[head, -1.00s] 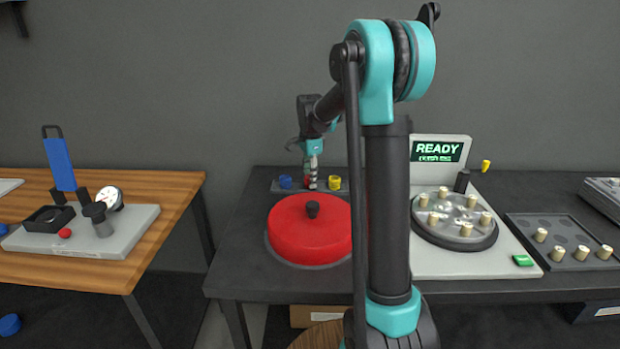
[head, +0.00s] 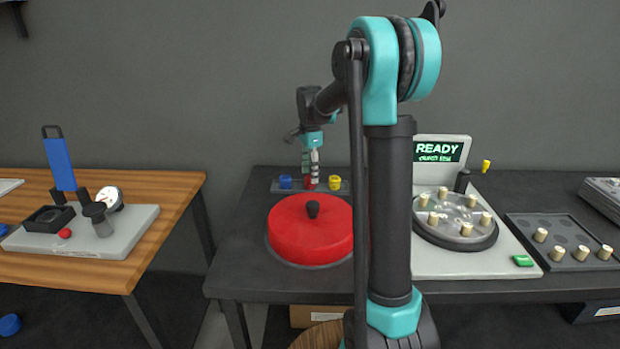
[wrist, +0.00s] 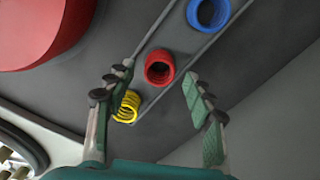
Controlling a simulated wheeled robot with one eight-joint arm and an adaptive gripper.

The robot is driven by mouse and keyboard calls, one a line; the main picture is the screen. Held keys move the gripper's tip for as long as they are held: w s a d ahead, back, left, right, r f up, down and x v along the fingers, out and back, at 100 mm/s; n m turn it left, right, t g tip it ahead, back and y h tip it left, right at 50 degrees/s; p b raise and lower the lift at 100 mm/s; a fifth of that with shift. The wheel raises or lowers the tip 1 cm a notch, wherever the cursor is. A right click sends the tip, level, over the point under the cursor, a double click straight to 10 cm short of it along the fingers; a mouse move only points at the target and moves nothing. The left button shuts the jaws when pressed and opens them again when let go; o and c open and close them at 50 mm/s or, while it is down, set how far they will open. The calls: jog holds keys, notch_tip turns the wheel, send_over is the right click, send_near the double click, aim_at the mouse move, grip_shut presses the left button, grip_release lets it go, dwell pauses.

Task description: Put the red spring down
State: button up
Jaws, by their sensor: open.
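The red spring (wrist: 159,69) stands upright on a grey tray between the blue spring and the yellow spring. In the head view the red spring (head: 310,183) shows low between those two, just under my gripper (head: 311,172). In the wrist view my gripper (wrist: 157,84) is open, its fingers apart on either side of the red spring and not touching it. The blue spring (wrist: 209,13) is at the top of the wrist view. The yellow spring (wrist: 127,107) is partly hidden by the left finger.
The grey tray (head: 350,187) lies at the back of the dark table (head: 240,270). A large red round cover (head: 300,240) with a black knob stands in front of it. To the right, a machine with a READY screen (head: 438,151) holds a disc with several pegs.

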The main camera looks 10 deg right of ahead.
notch_tip(320, 180, up, 10)
jog(key=shift+f, duration=0.15)
